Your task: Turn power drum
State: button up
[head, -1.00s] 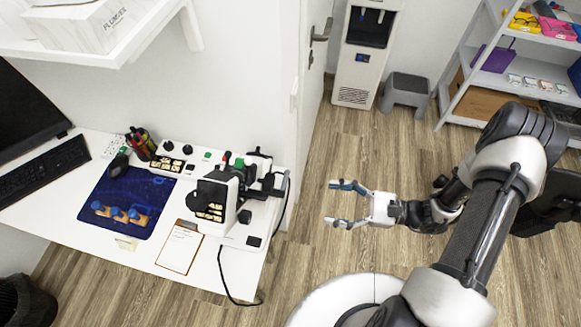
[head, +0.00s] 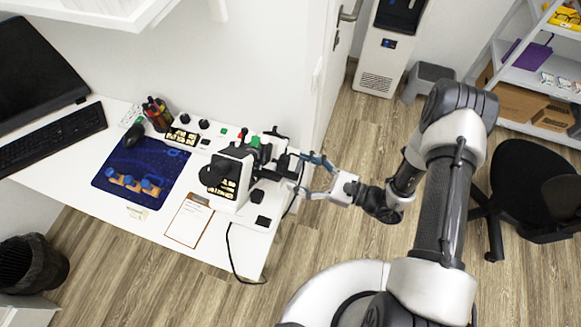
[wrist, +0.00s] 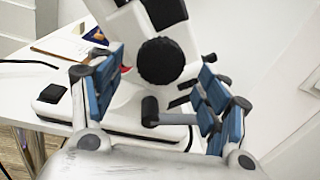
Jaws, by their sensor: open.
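The white and black lens-measuring instrument (head: 232,180) stands at the right end of the white desk. In the wrist view a large round ribbed black knob (wrist: 160,62), which looks like the power drum, sits on the side of its white body, between and beyond my fingers. A grey lever or stub (wrist: 150,110) is below it. My gripper (head: 306,174) is open, just right of the instrument, pointing at it. Its blue-padded fingers (wrist: 155,80) show on both sides in the wrist view, with nothing held. Contact with the instrument cannot be told.
On the desk (head: 90,204) are a clipboard (head: 190,220), a blue mat (head: 140,170), a pen cup (head: 157,113) and a keyboard (head: 55,135). A black cable (head: 232,255) hangs over the front edge. A black chair (head: 525,190) stands right. Floor between is clear.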

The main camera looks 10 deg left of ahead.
aim_at(287, 166)
jog(key=shift+w+a, duration=0.15)
jog(key=shift+a, duration=0.7)
jog(key=shift+w+a, duration=0.15)
jog(key=shift+a, duration=0.65)
jog(key=shift+c, duration=0.6)
